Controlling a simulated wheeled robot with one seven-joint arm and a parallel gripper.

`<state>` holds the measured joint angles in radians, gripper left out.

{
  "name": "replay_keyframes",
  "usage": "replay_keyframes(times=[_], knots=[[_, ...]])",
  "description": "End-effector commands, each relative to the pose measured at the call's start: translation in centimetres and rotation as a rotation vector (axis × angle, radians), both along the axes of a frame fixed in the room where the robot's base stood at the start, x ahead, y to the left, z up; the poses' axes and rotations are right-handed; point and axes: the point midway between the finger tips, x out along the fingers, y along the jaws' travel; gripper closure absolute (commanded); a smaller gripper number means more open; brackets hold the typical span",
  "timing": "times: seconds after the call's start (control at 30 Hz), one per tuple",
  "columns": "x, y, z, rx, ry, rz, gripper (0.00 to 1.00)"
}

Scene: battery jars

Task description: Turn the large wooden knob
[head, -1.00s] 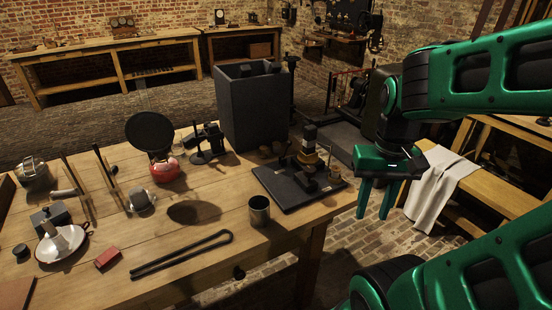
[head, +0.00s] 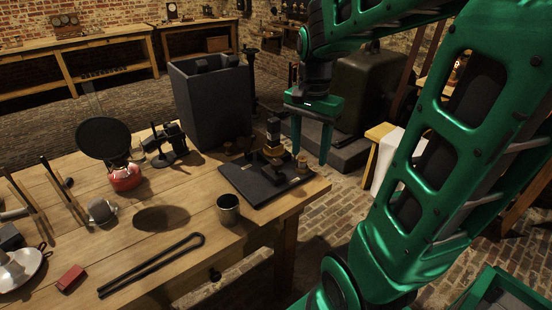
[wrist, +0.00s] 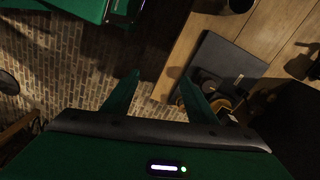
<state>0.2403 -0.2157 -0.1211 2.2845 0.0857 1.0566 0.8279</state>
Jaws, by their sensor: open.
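A black slab (head: 247,185) lies at the right end of the wooden table and bears a small dark apparatus (head: 273,135) with brassy parts. A small brown, wood-coloured knob (head: 301,163) stands near the slab's right edge. I cannot tell which part is the large wooden knob. My gripper (head: 311,155) is open and empty, its fingers pointing down just behind or above the slab's right side. In the wrist view, the slab (wrist: 228,58) lies right of my open fingers (wrist: 159,78), and the right finger partly covers the round brown parts beside it.
A tall dark box (head: 212,105) stands behind the slab. Brick floor lies right of the table; a bench with a white cloth (head: 386,165) stands beyond.

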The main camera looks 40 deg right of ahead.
Motion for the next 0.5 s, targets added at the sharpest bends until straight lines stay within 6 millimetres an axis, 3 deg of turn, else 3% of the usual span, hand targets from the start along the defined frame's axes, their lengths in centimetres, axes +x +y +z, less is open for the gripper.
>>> replay_keyframes(times=[0.03, 0.2, 0.33, 0.5], knots=[[2.1, -0.3, 0.0, -0.002, 0.002, -0.087, 0.48], [8.2, -0.5, -0.1, 0.002, -0.005, -0.394, 0.48], [11.6, -0.5, -0.5, 0.008, -0.01, -0.57, 0.48], [13.9, -0.5, -0.9, 0.014, -0.012, -0.696, 0.48]])
